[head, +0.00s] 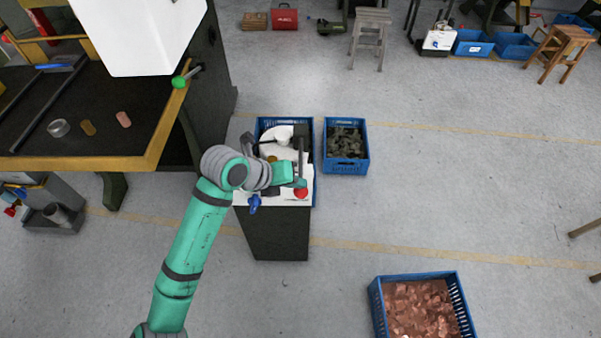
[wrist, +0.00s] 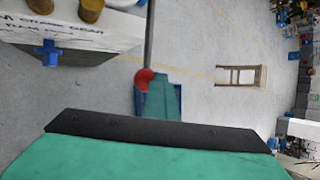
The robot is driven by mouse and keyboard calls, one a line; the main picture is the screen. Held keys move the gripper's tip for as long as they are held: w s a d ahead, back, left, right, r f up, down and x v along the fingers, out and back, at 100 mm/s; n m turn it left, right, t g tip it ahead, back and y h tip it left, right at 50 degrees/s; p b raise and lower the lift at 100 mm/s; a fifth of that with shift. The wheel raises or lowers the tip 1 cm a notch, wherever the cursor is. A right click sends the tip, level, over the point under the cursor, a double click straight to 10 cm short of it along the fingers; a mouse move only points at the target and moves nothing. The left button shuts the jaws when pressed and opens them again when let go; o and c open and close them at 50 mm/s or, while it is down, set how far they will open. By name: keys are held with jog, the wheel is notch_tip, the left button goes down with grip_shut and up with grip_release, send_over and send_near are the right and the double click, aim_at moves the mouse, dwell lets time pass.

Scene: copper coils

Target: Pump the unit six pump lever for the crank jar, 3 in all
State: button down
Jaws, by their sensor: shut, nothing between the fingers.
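A pump lever shows in the head view as a thin grey rod with a red knob (head: 301,193) at its near end, by the front right of a white-topped bench unit (head: 270,199). In the wrist view the rod comes down to the same red knob (wrist: 145,76). My gripper (head: 299,183) is at the knob, its shut fingers (wrist: 160,98) just beyond or against it; I cannot tell whether they touch. Nothing is held. The white top carries lettering including "CRANK" in the wrist view. I cannot make out which part is the crank jar.
A blue valve handle (head: 254,203) sticks out at the unit's front. A blue crate of dark pieces (head: 367,153) stands right of the unit, and a blue crate of copper (head: 375,300) lies nearer. A dark workbench (head: 75,163) is at left.

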jog(key=shift+d, duration=0.1)
dwell(0.4)
jog(key=shift+w+r, duration=0.2)
jog(key=shift+r, duration=0.45)
jog(key=shift+w+r, duration=0.15)
jog(key=shift+r, duration=0.5)
jog(key=shift+w+a+r, duration=0.1)
jog(key=shift+a+r, duration=0.05)
jog(key=shift+r, duration=0.6)
jog(key=shift+w+a+r, duration=0.1)
jog(key=shift+r, duration=0.6)
jog(key=shift+d+r, duration=0.15)
jog(key=shift+r, duration=0.6)
jog(key=r, duration=0.3)
jog(key=w+r, duration=0.1)
jog(key=r, duration=0.1)
